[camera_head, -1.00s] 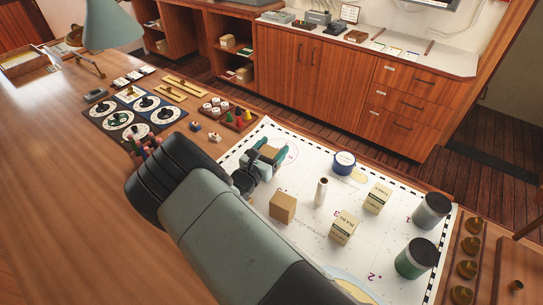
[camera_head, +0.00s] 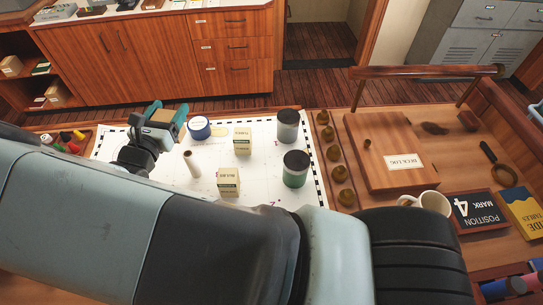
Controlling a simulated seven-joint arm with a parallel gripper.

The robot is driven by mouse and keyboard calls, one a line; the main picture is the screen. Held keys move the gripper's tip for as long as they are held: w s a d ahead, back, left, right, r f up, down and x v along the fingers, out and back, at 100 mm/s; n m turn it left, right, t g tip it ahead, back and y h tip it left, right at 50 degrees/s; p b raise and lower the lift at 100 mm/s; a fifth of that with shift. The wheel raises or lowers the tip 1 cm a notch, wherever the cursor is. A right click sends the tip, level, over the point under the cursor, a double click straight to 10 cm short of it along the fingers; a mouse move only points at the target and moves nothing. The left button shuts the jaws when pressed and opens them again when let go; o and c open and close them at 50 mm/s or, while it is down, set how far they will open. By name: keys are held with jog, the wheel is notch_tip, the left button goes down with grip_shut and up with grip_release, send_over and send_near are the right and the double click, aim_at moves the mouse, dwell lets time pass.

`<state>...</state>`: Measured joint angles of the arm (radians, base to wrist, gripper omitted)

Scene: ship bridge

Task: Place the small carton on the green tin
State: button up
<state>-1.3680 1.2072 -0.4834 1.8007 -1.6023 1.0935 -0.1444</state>
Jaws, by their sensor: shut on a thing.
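My gripper (camera_head: 160,119) is shut on a small tan carton (camera_head: 161,116), held above the far left part of the white chart; its fingers cover the carton's sides. The green tin (camera_head: 296,170), dark-lidded with a green band, stands upright on the chart's right side. My gripper is well to its left and apart from it. Nothing rests on the tin's lid. My own arm crosses the near part of the view and hides the chart's near area.
Two cream-and-green cartons (camera_head: 242,139) (camera_head: 229,181), a grey tin (camera_head: 287,126), a round blue tin (camera_head: 199,128) and a pale cylinder (camera_head: 192,165) stand on the chart (camera_head: 265,190). Brass weights (camera_head: 333,153) line its right edge. A wooden box (camera_head: 389,150) and mug (camera_head: 428,203) are farther right.

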jog(key=s+d+r+m+g+h, duration=0.2)
jog(key=s+d+m+g+h, duration=0.15)
jog(key=d, duration=0.75)
jog(key=s+d+r+m+g+h, duration=0.3)
jog(key=d+h, duration=0.1)
jog(key=d, duration=0.7)
jog(key=s+d+r+m+g+h, duration=0.2)
jog(key=s+d+m+g+h, duration=0.15)
jog(key=d, duration=0.75)
send_over(303, 157)
jog(key=shift+h, duration=0.3)
notch_tip(303, 157, down, 10)
jog(key=shift+r, duration=0.1)
jog(key=o, duration=1.2)
